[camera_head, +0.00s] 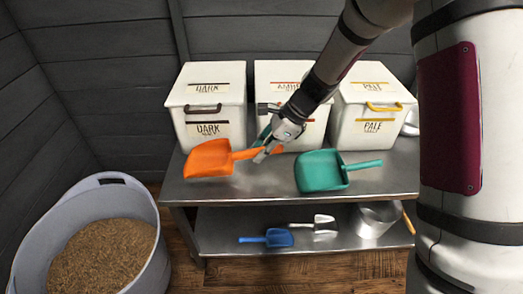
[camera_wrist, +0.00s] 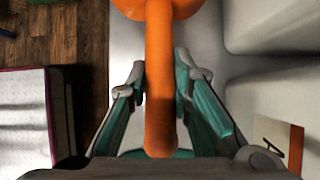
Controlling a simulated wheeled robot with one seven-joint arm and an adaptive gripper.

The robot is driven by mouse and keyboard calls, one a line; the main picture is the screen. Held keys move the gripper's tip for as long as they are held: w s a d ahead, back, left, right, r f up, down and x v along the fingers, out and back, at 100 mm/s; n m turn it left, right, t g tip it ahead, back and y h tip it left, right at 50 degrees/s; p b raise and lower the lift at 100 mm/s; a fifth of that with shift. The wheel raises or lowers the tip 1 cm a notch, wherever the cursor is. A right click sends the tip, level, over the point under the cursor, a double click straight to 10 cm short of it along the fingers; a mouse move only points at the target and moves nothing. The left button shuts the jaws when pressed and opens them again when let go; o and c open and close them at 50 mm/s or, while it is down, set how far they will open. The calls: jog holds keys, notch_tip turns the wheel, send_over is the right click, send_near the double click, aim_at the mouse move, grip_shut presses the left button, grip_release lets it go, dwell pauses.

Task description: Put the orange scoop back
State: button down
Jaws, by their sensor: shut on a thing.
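The orange scoop (camera_head: 210,159) is at the left part of the metal table's top, its bowl to the left and its handle to the right. I cannot tell whether the bowl touches the tabletop. My gripper (camera_head: 263,152) is shut on the scoop's handle. In the wrist view, the orange handle (camera_wrist: 159,85) runs between the two fingers of my gripper (camera_wrist: 160,85), with part of the bowl at the top edge. A middle bin labelled AMBER (camera_head: 277,75) stands behind my gripper, partly hidden by my arm.
A DARK bin (camera_head: 210,100) and a PALE bin (camera_head: 366,105) flank the middle one. A teal scoop (camera_head: 321,171) lies right on the tabletop (camera_head: 245,190). The lower shelf holds a blue scoop (camera_head: 268,238), a metal scoop (camera_head: 314,225) and a metal pot (camera_head: 372,222). A grain tub (camera_head: 75,200) stands left.

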jog(key=shift+f+b, duration=2.15)
jog(key=shift+f, duration=0.3)
jog(key=c, duration=1.3)
grip_release()
jog(key=shift+c, duration=0.2)
